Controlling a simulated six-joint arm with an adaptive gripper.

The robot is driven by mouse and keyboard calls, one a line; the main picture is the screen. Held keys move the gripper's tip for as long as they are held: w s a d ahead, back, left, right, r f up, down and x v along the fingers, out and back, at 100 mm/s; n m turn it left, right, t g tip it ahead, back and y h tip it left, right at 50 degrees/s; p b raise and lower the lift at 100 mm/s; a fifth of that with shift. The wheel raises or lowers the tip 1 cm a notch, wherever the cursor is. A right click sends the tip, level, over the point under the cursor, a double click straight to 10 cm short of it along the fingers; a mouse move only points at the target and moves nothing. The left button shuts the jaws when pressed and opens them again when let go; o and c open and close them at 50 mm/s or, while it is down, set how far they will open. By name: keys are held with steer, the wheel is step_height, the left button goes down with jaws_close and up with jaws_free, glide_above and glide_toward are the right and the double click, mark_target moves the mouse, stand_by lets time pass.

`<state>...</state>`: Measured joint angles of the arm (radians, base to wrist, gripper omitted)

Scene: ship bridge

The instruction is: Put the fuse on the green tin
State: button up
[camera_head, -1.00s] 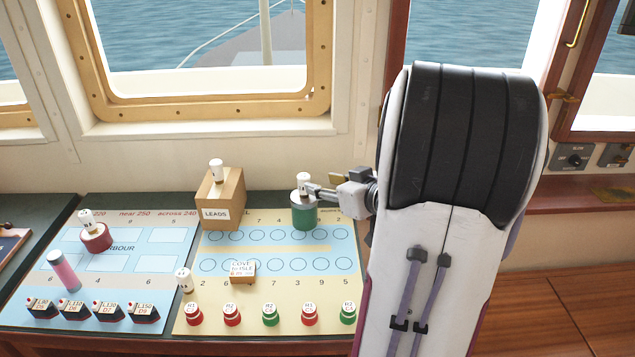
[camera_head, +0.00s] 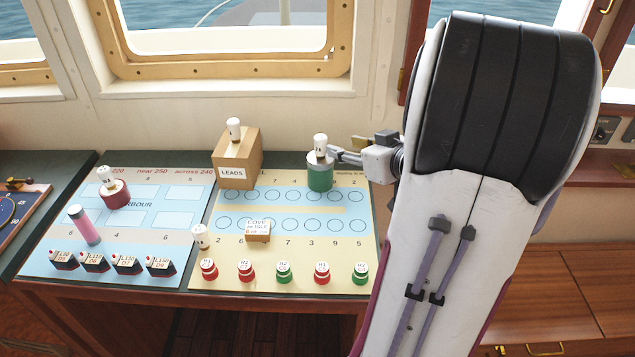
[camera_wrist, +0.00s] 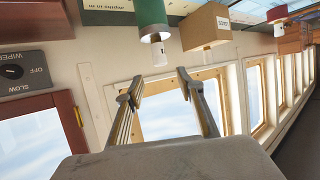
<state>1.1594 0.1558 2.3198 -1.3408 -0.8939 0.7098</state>
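A white fuse (camera_head: 320,145) stands upright on top of the green tin (camera_head: 320,178), which has a grey top and stands at the back right of the chart. In the wrist view, which is upside down, the fuse (camera_wrist: 158,52) shows against the tin (camera_wrist: 152,18). My gripper (camera_head: 342,154) is just right of the fuse. In the wrist view my gripper (camera_wrist: 159,78) is open, with its two fingers spread and nothing between them. The fuse appears clear of both fingertips.
Similar white pieces stand on the LEADS box (camera_head: 237,172), on the red tin (camera_head: 115,194) and on the chart (camera_head: 200,237). A pink cylinder (camera_head: 84,225), a small card block (camera_head: 257,231), red and green buoys and black blocks occupy the charts.

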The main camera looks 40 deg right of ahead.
steer(key=a+r+g+h, duration=0.4)
steer(key=a+r, duration=0.3)
steer(key=a, duration=0.4)
steer(key=s+a+f+g+y, duration=0.1)
steer(key=s+a+y, duration=0.1)
steer(key=s+a, duration=0.3)
steer(key=s+a+f+n+g+y, duration=0.1)
steer(key=s+a, duration=0.4)
steer(key=a, duration=0.6)
steer(key=s+a+f+n+g+y, duration=0.1)
steer(key=s+a+f+y, duration=0.2)
steer(key=s+a, duration=0.2)
steer(key=a, duration=0.3)
steer(key=shift+s+a+f+g+y, duration=0.15)
steer(key=shift+a+g+y, duration=0.15)
steer(key=shift+a+g, duration=0.1)
